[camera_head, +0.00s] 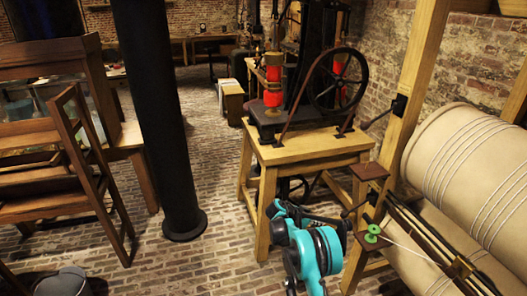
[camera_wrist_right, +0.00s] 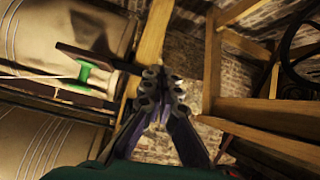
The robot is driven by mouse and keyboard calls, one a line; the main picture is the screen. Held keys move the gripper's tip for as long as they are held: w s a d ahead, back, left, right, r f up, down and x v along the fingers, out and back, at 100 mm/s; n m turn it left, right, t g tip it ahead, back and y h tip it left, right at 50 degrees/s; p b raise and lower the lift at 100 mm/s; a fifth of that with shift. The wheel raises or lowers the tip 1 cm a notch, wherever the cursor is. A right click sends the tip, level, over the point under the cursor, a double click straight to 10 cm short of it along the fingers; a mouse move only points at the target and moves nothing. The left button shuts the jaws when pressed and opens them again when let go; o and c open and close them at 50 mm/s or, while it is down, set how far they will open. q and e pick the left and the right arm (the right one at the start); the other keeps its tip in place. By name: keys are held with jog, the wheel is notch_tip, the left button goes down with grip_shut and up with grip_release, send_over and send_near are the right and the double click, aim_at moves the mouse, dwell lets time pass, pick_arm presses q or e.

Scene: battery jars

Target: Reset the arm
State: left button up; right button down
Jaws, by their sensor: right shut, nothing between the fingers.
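My right arm (camera_head: 318,255), teal and black, rises from the bottom middle of the head view. My right gripper (camera_head: 338,221) is at its far end, dark and small there, in front of the wooden machine table. In the right wrist view the gripper (camera_wrist_right: 162,88) has its fingers together, with nothing between them. My left gripper is not in view.
A green spool with thread (camera_head: 372,236) sits close right of the gripper, beside large cloth rolls (camera_head: 470,160) and a wooden post (camera_head: 412,90). A machine table (camera_head: 310,150) stands ahead. A black column (camera_head: 155,110) and wooden rack (camera_head: 60,180) stand left. Brick floor between is clear.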

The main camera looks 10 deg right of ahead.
jog(key=s+a+r+n+t+y, duration=0.1)
jog(key=s+a+r+n+y, duration=0.3)
jog(key=s+r, duration=0.45)
jog(key=s+a+r+n+t+y, duration=0.15)
jog(key=s+a+r+n, duration=0.4)
jog(key=r, duration=0.65)
jog(key=s+a+n+t+y, duration=0.1)
jog(key=s+a, duration=0.5)
jog(key=s, duration=0.6)
jog(key=s+a+n+t+y, duration=0.2)
jog(key=s+a+n+y, duration=0.2)
jog(key=s, duration=0.7)
jog(key=a, duration=0.2)
jog(key=shift+s+a+f, duration=0.3)
jog(key=shift+s+f, duration=0.05)
jog(key=shift+n, duration=0.25)
